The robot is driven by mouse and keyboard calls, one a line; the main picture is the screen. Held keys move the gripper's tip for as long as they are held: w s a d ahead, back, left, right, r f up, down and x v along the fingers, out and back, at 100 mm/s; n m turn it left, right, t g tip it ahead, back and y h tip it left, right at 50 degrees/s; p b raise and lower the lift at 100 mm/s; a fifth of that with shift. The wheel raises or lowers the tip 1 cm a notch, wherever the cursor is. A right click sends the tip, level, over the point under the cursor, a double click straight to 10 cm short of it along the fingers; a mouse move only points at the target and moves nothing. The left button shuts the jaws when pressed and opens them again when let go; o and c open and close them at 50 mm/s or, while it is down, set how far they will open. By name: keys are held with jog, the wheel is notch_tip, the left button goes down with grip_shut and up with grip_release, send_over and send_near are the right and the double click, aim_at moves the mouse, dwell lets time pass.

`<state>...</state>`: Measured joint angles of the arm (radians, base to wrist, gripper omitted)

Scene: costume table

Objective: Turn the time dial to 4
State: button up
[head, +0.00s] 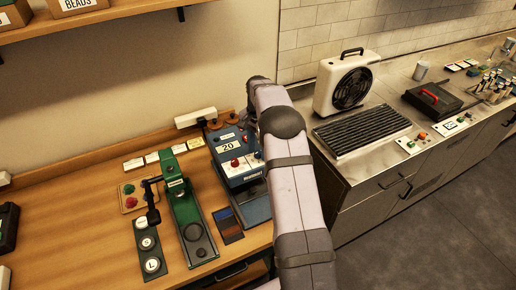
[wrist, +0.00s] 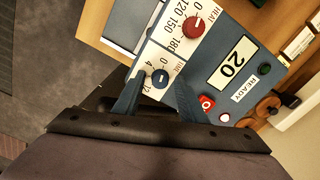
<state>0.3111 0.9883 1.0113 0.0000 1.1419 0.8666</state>
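The blue press (head: 226,172) stands on the wooden bench in the head view, its display reading 20. In the wrist view its panel (wrist: 255,85) shows the time dial (wrist: 160,78), a small dark blue knob on a white label with 0, 4 and 12 visible. Its pointer's setting is too small to tell. The red heat dial (wrist: 194,27) is beside it. My gripper (wrist: 160,80) is open, with a finger on either side of the time dial in the picture. Whether they touch it, I cannot tell. In the head view my arm hides most of the gripper.
A red rocker switch (wrist: 207,103), a lit button (wrist: 225,117) and a green light (wrist: 264,69) are close by on the panel. A green press (head: 185,210) stands left of the blue press. A white fan box (head: 346,82) and a dark grill (head: 361,130) are to the right.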

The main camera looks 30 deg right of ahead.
grip_shut()
jog(key=shift+n, duration=0.4)
jog(key=n+b, duration=0.1)
jog(key=n, duration=0.3)
jog(key=shift+n+b, duration=0.5)
jog(key=shift+n, duration=2)
jog(key=shift+r, duration=0.1)
jog(key=shift+o, duration=1.2)
grip_release()
